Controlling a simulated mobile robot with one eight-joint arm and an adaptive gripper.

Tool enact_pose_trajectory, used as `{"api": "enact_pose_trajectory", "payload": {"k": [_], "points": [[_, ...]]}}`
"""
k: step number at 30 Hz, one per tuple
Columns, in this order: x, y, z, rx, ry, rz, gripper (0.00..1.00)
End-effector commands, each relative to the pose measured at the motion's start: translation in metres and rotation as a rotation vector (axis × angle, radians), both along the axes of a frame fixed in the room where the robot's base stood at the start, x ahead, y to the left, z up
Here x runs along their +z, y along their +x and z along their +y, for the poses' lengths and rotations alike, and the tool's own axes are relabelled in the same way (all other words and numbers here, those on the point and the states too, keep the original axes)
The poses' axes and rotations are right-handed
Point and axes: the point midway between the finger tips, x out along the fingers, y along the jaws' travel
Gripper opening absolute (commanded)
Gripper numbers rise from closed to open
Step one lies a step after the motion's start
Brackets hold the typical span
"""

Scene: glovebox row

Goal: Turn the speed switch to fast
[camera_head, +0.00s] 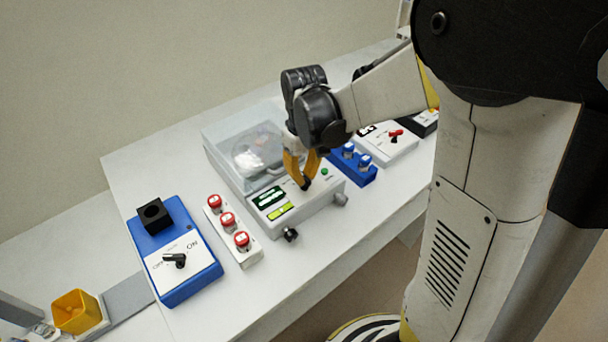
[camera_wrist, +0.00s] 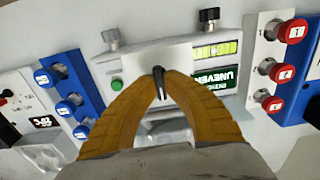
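A black switch lever (camera_wrist: 160,84) stands on a white panel (camera_wrist: 142,58) at the front of a machine with a clear lid (camera_head: 238,140). My gripper (camera_head: 304,184) reaches down to this panel from above. In the wrist view its two orange fingers (camera_wrist: 161,76) come together at the tips, one on each side of the lever, and appear to touch it. Any speed or fast marking around the lever is hidden or too small to read. A green button (camera_wrist: 117,85) is beside the panel.
A blue vial rack (camera_head: 368,180) and a red-lever box (camera_head: 376,150) stand right.

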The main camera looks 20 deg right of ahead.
Motion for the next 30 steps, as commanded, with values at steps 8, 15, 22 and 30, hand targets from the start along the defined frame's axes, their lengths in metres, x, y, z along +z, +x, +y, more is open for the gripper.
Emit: {"api": "enact_pose_trajectory", "payload": {"k": [8,15,22,30], "points": [[-0.0003,-0.0002,-0.0001,-0.036,0.0,0.0,0.0],[-0.0003,-0.0003,-0.0003,-0.17,0.0,0.0,0.0],[-0.0004,-0.0003,-0.0005,-0.334,0.0,0.0,0.0],[-0.0004,-0.0004,-0.0008,-0.478,0.0,0.001,0.0]]}}
